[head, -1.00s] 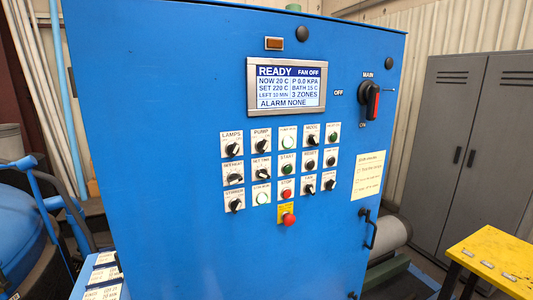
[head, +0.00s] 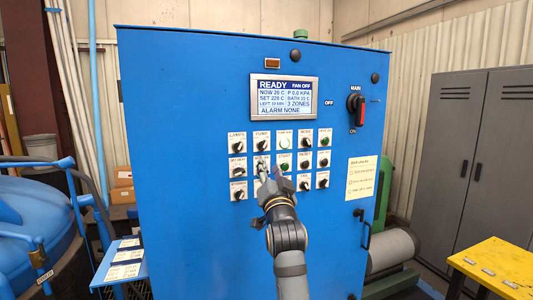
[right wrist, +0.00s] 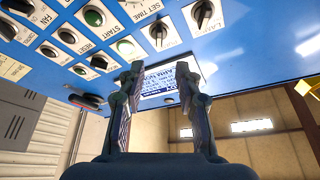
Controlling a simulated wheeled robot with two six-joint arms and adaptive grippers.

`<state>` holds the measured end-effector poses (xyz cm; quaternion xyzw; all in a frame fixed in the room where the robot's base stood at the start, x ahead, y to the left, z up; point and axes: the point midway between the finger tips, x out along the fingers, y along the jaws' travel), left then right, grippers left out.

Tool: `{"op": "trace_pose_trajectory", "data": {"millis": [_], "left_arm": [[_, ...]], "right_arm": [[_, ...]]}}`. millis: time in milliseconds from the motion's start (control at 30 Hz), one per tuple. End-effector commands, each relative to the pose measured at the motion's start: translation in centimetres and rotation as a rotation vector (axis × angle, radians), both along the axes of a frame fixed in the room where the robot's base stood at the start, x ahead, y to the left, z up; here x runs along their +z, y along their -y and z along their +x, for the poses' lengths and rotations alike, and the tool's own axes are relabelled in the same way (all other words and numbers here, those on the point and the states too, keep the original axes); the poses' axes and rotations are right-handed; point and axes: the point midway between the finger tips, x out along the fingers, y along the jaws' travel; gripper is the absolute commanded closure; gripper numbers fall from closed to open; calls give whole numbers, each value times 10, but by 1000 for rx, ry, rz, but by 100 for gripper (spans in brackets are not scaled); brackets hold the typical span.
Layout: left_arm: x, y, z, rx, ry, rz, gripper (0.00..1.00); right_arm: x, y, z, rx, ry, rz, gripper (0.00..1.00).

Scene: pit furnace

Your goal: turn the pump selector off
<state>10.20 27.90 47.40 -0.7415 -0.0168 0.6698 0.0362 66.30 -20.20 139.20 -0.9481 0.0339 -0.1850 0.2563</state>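The pump selector (head: 262,145) is a black rotary knob on a white plate, second in the top row of the blue cabinet's panel. What looks like the same knob shows upside down in the right wrist view (right wrist: 159,32), beyond the gap between the fingers. Its exact setting is too small to read. My right gripper (head: 264,168) is in front of the panel, with its tips just below the pump plate in the picture. In the right wrist view its two fingers (right wrist: 157,80) stand apart with nothing between them. My left gripper is out of view.
Other knobs and buttons crowd around, including the lamps knob (head: 237,146) and a green lamp (head: 284,143). The display (head: 285,97) reads READY and FAN OFF. The main switch (head: 357,105) is at the right. A yellow table (head: 495,265) stands at lower right.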

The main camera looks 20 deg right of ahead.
Motion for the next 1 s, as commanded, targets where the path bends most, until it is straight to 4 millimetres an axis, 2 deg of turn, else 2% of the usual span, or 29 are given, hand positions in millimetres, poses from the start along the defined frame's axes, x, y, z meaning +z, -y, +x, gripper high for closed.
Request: {"op": "trace_pose_trajectory", "data": {"millis": [133, 233, 500, 700, 1000], "left_arm": [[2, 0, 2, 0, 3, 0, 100], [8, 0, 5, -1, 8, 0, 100], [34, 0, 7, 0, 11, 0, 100], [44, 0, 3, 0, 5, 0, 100], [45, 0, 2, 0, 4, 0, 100]], "right_arm": [[4, 1, 0, -1, 6, 3, 66], [9, 2, 9, -1, 4, 0, 66], [31, 11, 61, -2, 2, -2, 66], [37, 16, 89, -1, 3, 1, 66], [37, 17, 97, -1, 4, 2, 66]]}}
